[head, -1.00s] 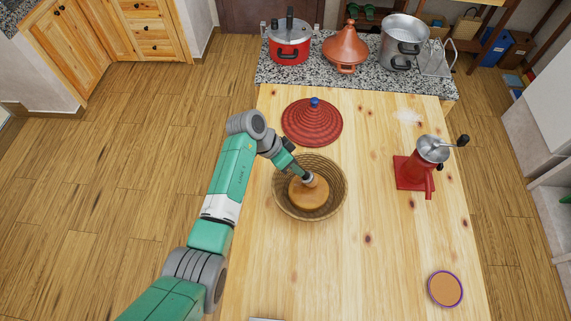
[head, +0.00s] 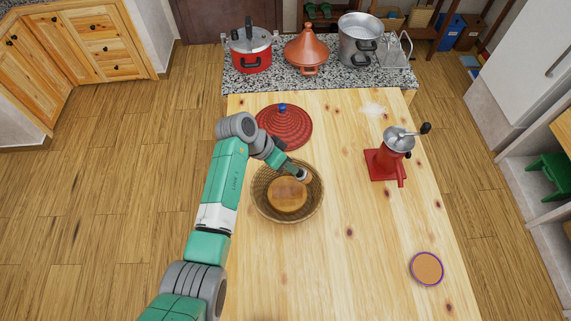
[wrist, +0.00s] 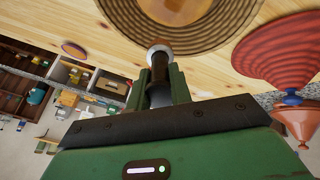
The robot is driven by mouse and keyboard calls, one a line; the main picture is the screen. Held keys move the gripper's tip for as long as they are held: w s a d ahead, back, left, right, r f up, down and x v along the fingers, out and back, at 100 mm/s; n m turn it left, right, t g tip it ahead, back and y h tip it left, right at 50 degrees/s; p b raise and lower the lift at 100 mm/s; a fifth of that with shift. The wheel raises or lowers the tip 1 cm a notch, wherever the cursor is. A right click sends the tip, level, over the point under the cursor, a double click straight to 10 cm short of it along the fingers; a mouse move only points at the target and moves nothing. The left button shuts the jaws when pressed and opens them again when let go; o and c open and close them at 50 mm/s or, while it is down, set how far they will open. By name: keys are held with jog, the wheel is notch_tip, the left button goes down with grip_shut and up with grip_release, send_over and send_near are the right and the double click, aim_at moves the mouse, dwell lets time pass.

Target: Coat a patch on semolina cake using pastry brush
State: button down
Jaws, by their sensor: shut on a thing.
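The semolina cake (head: 288,194) is a round brown cake lying in a woven basket (head: 261,208) on the table. Its top looks glossy and darker in the middle. It shows partly at the top of the wrist view (wrist: 172,10). My gripper (head: 298,174) is over the right rear part of the basket. In the wrist view my gripper (wrist: 160,90) is shut on the pastry brush (wrist: 159,57), a dark handle with a pale round end pointing toward the cake. Whether the brush touches the cake I cannot tell.
A red conical lid (head: 284,130) with a blue knob stands just behind the basket. A red grinder (head: 388,164) stands at the right, and a purple-rimmed brown disc (head: 427,268) lies at the front right. A pot, tagine and steamer stand behind. The table front is clear.

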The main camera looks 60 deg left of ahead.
jog(key=shift+r+p, duration=1.2)
jog(key=shift+r, duration=0.5)
